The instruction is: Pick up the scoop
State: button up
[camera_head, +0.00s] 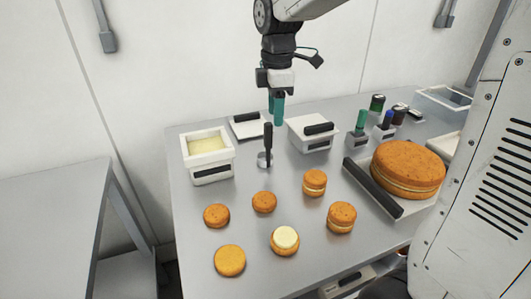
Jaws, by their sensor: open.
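The scoop (268,140) appears as a black handle standing upright on the grey table, with a small pale metallic round part at its foot. My gripper (276,112) has teal fingers pointing down and hangs above the table behind the scoop in the picture. Its fingertips are close to the top of the handle. It is open, with nothing seen between the fingers. I cannot tell whether a finger touches the handle, as the view is from one side and small.
A white tub of cream filling (208,145) stands left of the scoop. A lidded white box (313,133) is close on its right, and a flat lid (248,125) lies behind. Several small cakes (264,202) are in front. A large layered cake (408,168) stands at right.

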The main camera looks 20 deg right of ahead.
aim_at(268, 147)
jog(key=w, duration=0.1)
jog(key=w+f+n, duration=0.1)
jog(key=w, duration=0.1)
jog(key=shift+a+f+n, duration=0.2)
jog(key=shift+a+n, duration=0.05)
jog(key=shift+n, duration=0.15)
jog(key=shift+w+f, duration=0.2)
jog(key=shift+f, duration=0.15)
notch_tip(268, 147, down, 7)
jog(key=shift+f, duration=0.15)
grip_shut()
